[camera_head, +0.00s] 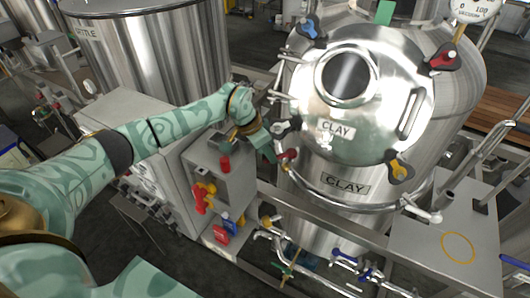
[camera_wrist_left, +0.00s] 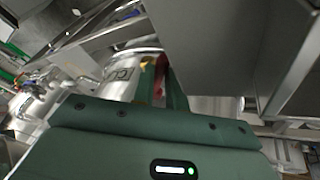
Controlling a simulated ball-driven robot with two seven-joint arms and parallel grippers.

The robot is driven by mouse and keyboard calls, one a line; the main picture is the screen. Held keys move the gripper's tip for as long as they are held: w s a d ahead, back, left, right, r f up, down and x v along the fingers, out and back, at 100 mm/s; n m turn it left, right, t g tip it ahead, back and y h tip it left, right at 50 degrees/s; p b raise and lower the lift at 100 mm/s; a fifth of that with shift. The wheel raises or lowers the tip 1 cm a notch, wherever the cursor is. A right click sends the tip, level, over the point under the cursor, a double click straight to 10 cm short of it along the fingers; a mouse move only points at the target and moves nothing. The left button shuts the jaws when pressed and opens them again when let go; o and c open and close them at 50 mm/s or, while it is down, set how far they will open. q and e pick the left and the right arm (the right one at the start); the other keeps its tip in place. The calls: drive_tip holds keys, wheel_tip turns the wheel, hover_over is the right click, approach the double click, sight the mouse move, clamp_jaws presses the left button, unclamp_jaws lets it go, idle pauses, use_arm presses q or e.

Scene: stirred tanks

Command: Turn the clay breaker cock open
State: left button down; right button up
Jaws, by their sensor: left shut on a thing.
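The clay tank (camera_head: 350,225) is a shiny steel vessel with a round domed lid (camera_head: 375,75) and a window; labels on it read CLAY. A small red handle (camera_head: 289,157) sits at the lower left of the lid's rim; I cannot tell for sure that it is the breaker cock. My left gripper (camera_head: 274,153) is at this handle. In the left wrist view the red handle (camera_wrist_left: 160,92) shows between the two green fingers (camera_wrist_left: 162,90), which are shut on it. The fingers hide part of it. My right gripper is not in view.
Lid clamps with blue (camera_head: 309,28), red (camera_head: 443,58) and yellow (camera_head: 399,169) knobs ring the lid. A grey control box (camera_head: 225,170) with red and yellow fittings stands below my left arm. A kettle tank (camera_head: 155,55) stands behind. Pipes with blue-handled valves (camera_head: 370,273) run in front.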

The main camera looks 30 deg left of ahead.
use_arm(q)
drive_tip(key=shift+w+r, duration=0.1)
drive_tip(key=shift+r, duration=0.05)
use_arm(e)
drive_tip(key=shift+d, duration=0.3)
use_arm(q)
drive_tip(key=c, duration=1.6)
unclamp_jaws()
drive_tip(key=shift+o, duration=1)
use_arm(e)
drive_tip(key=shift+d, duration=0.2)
